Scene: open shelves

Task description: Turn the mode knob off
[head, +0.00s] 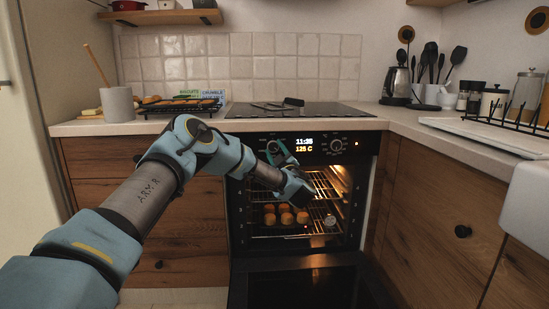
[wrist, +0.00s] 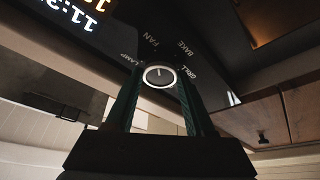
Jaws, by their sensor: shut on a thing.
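The mode knob (wrist: 160,76) is a round dark knob with a pale rim and a short white mark. The words LAMP, FAN, BAKE and GRILL are printed around it; which one the mark points at is hard to tell. My gripper (wrist: 159,80) has one dark green finger on each side of the knob and is shut on it. In the head view my gripper (head: 279,153) is at the left part of the oven's control panel, and my arm hides most of that knob. The display (head: 304,145) reads 11:35 and 125 C.
Another knob (head: 336,146) is right of the display. The oven door (head: 300,287) hangs open below, in front of the lit oven with several rolls (head: 286,213) on a rack. The hob (head: 335,110) is above, with wooden cabinets on both sides.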

